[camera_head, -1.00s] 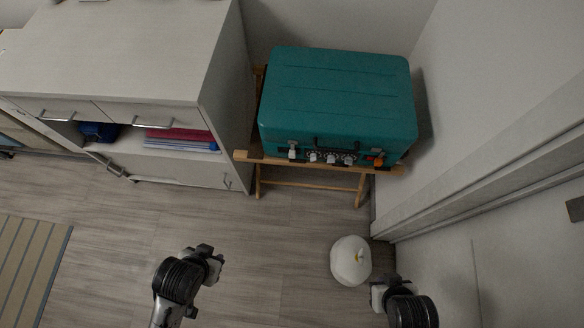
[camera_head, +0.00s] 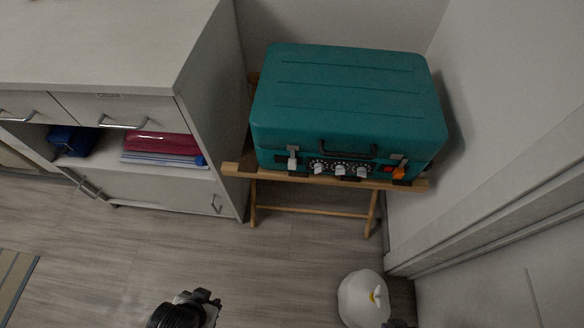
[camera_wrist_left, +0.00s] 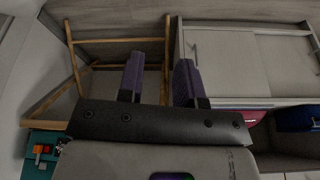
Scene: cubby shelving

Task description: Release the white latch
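The white latch (camera_head: 292,158) is on the front of a teal case (camera_head: 345,100), left of a dark handle and grey knobs. An orange latch (camera_head: 400,170) is at the front right; it also shows in the left wrist view (camera_wrist_left: 123,149). My left gripper (camera_head: 207,299) is low in the head view, well in front of the case and apart from it. In the left wrist view its two fingers (camera_wrist_left: 160,80) are apart with nothing between them. Only a dark bit of my right arm shows at the bottom edge; its fingers are not visible.
The case rests on a wooden folding stand (camera_head: 310,210). A white cabinet (camera_head: 110,50) with open shelves stands at left, a wall at right. A white rounded object (camera_head: 362,300) is on the floor.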

